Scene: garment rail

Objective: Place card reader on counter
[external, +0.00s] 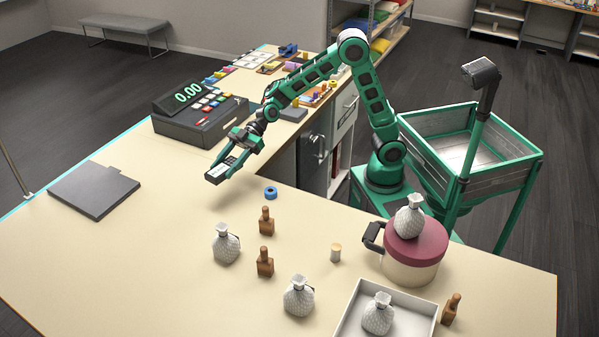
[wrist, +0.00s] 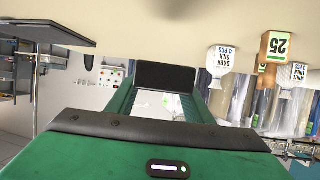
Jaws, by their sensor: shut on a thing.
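The card reader (external: 214,174) is a small dark block with a pale face. My gripper (external: 226,162) is shut on it and holds it in the air above the counter (external: 170,235), left of the blue tape roll. In the wrist view a dark block end (wrist: 165,76) and a pale patch (wrist: 168,104) show between the green fingers; the fingers hide the rest. The counter fills the top of the wrist view, which looks upside down.
A cash register (external: 198,118) stands behind my gripper, with a flat grey board (external: 94,190) to the left. White net bags (external: 226,243), brown bottles (external: 266,220), a blue roll (external: 270,193) and a lidded pot (external: 413,255) stand right and front. The counter's left front is clear.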

